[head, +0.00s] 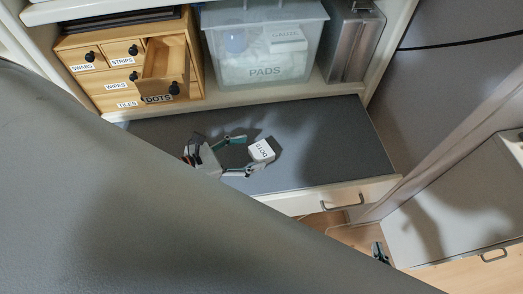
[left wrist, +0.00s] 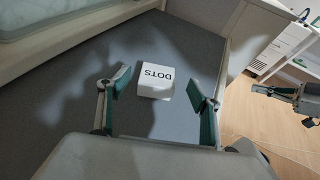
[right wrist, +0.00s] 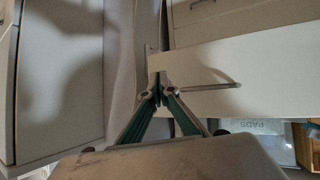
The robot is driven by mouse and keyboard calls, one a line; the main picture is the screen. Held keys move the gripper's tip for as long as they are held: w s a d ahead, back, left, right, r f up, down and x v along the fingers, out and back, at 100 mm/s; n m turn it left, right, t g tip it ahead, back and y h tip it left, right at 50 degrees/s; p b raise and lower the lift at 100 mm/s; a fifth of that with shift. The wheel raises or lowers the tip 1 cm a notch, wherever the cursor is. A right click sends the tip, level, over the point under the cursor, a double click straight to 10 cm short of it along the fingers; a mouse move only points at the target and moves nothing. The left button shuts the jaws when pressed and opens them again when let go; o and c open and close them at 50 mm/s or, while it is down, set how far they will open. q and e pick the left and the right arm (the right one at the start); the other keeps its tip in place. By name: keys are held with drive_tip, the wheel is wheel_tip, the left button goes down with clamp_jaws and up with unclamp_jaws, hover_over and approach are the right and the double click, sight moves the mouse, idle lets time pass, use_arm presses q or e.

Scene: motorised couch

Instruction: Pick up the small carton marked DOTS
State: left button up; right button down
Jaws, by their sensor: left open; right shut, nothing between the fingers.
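The small white carton marked DOTS (head: 261,151) lies on the grey shelf top. In the left wrist view the carton (left wrist: 156,80) is just ahead of and between the open fingers. My left gripper (head: 243,155) is open, its fingertips pointing at the carton, with nothing held. It also shows in the left wrist view (left wrist: 160,88). My right gripper (right wrist: 158,92) is shut and empty, in front of a white drawer front with a bar handle. In the head view only a bit of the right gripper (head: 380,252) shows, low at the right.
A wooden drawer box (head: 98,75) stands at the back left, its open drawer labelled DOTS (head: 160,99). A clear bin labelled PADS (head: 265,72) and a metal case (head: 350,45) stand beside it. The grey surface (head: 330,135) right of the carton is bare. The grey couch (head: 130,210) fills the front left.

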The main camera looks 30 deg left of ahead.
sight(265, 148)
use_arm(q)
drive_tip(key=shift+p+x, duration=0.55)
drive_tip(key=shift+x, duration=2.15)
drive_tip(key=shift+a, duration=0.1)
drive_tip(key=c, duration=1.1)
